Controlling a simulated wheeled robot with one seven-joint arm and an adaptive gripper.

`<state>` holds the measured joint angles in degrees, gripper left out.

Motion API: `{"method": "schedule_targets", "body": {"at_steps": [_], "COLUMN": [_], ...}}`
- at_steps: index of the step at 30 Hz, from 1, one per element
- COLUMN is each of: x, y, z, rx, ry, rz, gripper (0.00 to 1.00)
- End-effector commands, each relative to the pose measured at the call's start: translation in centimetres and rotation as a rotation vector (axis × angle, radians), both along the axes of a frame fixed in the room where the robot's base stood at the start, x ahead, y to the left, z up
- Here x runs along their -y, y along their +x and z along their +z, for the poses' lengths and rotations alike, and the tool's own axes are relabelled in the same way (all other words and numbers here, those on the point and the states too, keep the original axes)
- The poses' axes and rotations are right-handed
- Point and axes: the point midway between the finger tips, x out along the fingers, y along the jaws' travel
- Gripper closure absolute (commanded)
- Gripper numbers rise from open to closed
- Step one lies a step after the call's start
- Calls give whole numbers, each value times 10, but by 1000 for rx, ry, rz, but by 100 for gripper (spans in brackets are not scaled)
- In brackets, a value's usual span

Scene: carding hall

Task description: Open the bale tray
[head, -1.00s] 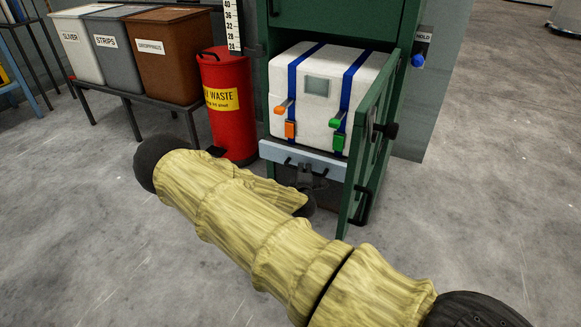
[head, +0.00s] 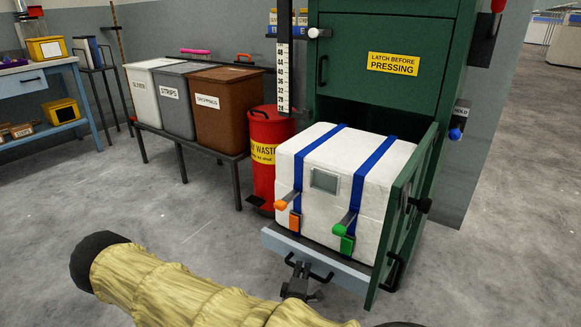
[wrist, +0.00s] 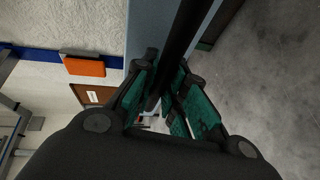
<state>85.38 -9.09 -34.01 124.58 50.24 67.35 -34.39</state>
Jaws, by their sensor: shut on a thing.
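The bale tray (head: 345,270) is a pale grey-blue drawer front low in the green press, standing out from the press body with a white bale (head: 370,188) on it. The bale has two blue straps, with an orange and a green tag on its front. My gripper (head: 302,275) is at the tray's front, shut on its dark bar handle. In the wrist view the green-padded jaws (wrist: 166,85) close around the dark handle (wrist: 184,40). Part of the handle is hidden by the jaws.
The green press door (head: 405,215) stands open at the right of the tray. A red waste bin (head: 270,135) stands close on the left. White, grey and brown bins (head: 228,112) stand on a bench further left. Grey floor in front is clear.

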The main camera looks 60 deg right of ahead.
Motion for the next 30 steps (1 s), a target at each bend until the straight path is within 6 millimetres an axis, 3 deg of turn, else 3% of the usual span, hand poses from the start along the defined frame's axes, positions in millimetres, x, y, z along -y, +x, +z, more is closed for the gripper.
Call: {"method": "schedule_targets", "body": {"at_steps": [1,3,13,14,17,30], "x": [1,0,-2,-2,-2,-10], "y": [-12,-15,-15,-15,-13,-10], "z": [-2,-2,-2,-2,-2,0], "rx": [-12,-13,-16,-16,-14,-9], "ry": [3,3,3,3,2,2], "rz": [-20,-25,-24,-24,-21,-13], "gripper": [100,100,100,81,65,65]}}
